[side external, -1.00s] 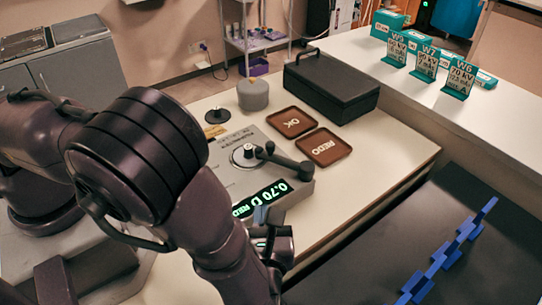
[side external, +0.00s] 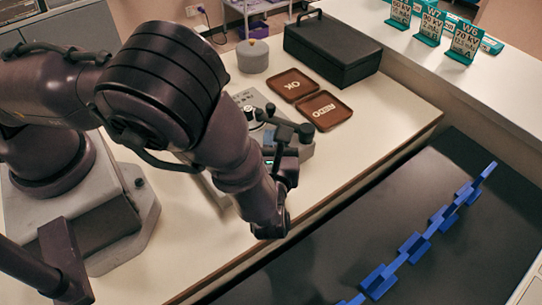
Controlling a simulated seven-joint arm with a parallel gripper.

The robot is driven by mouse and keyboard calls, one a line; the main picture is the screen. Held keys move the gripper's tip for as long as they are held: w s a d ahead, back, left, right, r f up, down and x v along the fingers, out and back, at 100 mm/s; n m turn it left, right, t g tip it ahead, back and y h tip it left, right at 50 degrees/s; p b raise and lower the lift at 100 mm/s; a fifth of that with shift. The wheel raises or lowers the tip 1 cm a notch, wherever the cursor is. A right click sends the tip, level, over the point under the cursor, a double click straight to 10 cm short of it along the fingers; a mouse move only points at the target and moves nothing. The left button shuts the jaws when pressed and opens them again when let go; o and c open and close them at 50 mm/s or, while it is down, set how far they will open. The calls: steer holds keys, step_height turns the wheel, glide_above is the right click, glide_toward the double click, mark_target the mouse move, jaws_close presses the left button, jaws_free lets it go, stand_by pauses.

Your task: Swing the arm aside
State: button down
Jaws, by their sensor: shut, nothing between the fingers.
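My gripper (side external: 279,156) is at the end of my bent arm, beside the front right part of the grey device (side external: 298,149) on the cream table. It looks shut and empty, though its fingertips are small and dark here. I cannot tell whether it touches the device. My forearm and wrist cover most of the device, including its display. The device's black lever (side external: 289,125) shows just above my gripper.
On the table stand a black case (side external: 333,50), a grey round pot (side external: 252,56), an OK tray (side external: 292,85) and a REDO tray (side external: 325,111). A black surface with a blue jagged strip (side external: 413,246) lies right. Green cards (side external: 432,24) stand on the back counter.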

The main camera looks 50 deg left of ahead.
mark_target(274, 110)
steer(key=x, duration=0.6)
steer(key=shift+w+a, duration=0.1)
steer(key=shift+w+a, duration=0.1)
steer(key=shift+a, duration=0.05)
steer(key=shift+w+a, duration=0.75)
steer(key=shift+w, duration=0.15)
steer(key=w+m+t+h, duration=0.1)
steer(key=m+t+h, duration=0.2)
steer(key=shift+w+a, duration=0.4)
steer(key=shift+w+a+m+t+h, duration=0.1)
steer(key=shift+w+m+t+h, duration=0.35)
steer(key=shift+m+t+h, duration=0.3)
steer(key=shift+w+m+t+h, duration=0.45)
steer(key=shift+m+h, duration=0.2)
steer(key=shift+h, duration=0.3)
steer(key=shift+w, duration=0.15)
